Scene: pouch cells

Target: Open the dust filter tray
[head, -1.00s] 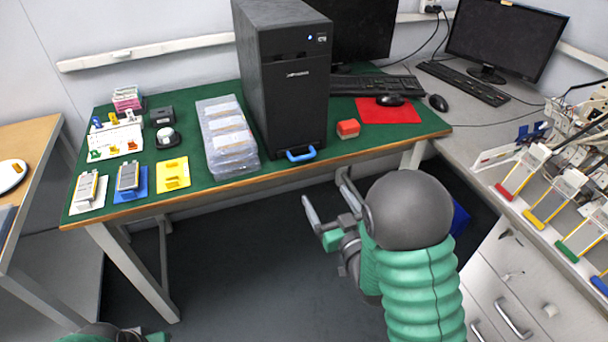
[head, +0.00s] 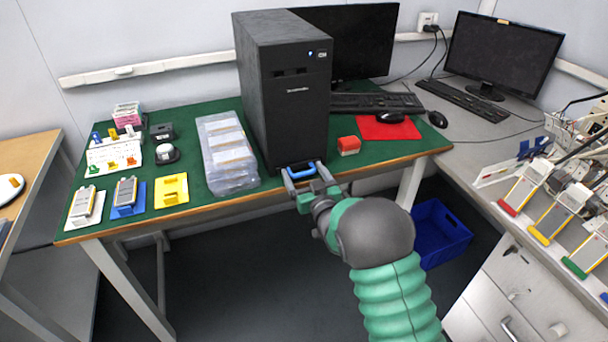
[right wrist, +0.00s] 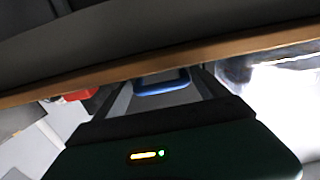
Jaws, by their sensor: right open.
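The dust filter tray shows as a blue handle (head: 301,172) at the bottom front of the black computer tower (head: 300,115), close to the table's front edge. The handle also shows in the right wrist view (right wrist: 162,86), between my fingers. My right gripper (head: 303,174) is open, with one finger on each side of the handle. I cannot tell whether the fingers touch it. Most of the tray is hidden inside the tower. My left gripper is not in view.
The green table (head: 215,198) has a wooden front edge just below the handle. A stack of clear plastic boxes (head: 226,150) stands left of the tower. A red block (head: 349,145) and a red mat (head: 388,128) lie to its right. A blue bin (head: 440,235) sits on the floor.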

